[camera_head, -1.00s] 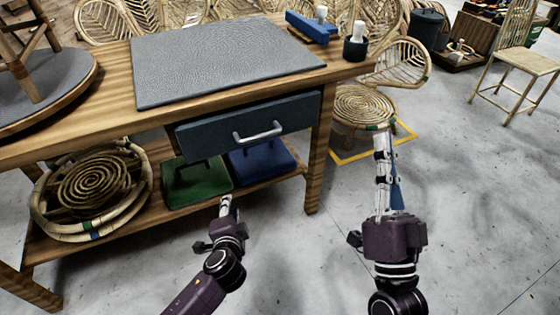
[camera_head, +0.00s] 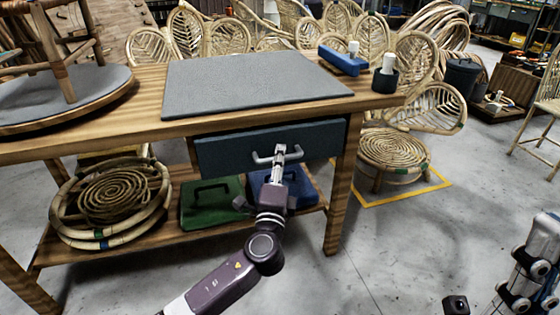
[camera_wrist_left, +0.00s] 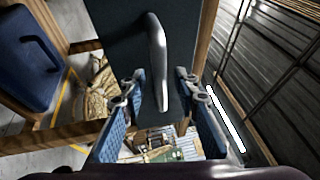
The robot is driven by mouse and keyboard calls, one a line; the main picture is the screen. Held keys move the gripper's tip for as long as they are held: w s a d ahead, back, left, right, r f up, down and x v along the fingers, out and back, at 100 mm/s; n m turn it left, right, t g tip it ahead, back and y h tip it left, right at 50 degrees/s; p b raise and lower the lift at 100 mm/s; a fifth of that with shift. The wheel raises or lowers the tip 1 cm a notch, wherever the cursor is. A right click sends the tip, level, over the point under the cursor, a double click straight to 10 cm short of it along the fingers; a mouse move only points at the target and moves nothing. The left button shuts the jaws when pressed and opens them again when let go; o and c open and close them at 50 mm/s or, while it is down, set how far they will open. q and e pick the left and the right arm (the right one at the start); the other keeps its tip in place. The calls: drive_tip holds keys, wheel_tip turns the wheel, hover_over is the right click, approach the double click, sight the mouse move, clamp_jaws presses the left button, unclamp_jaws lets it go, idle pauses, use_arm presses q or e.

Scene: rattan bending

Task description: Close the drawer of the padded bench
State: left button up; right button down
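The padded bench has a wooden top with a grey pad (camera_head: 255,82). Its dark blue-grey drawer (camera_head: 222,154) sits under the top on the right, and its front seems to stand out from the frame; how far is unclear. My left gripper (camera_head: 280,152) is at the drawer's silver handle (camera_head: 262,158). In the left wrist view the handle (camera_wrist_left: 157,55) lies between the two spread, blue-padded fingers of my left gripper (camera_wrist_left: 162,108), with gaps at both sides. My right gripper (camera_head: 525,275) is at the lower right, partly cut off, away from the bench.
Green (camera_head: 212,205) and blue (camera_head: 300,190) cases and rattan coils (camera_head: 110,200) are on the lower shelf. A blue tool (camera_head: 343,61) and dark cup (camera_head: 385,80) stand on the bench top. A rattan chair (camera_head: 395,150) is at right. Floor in front is clear.

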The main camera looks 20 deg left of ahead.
use_arm(q)
drive_tip(key=shift+w, duration=0.3)
clamp_jaws()
drive_tip(key=shift+a, duration=0.1)
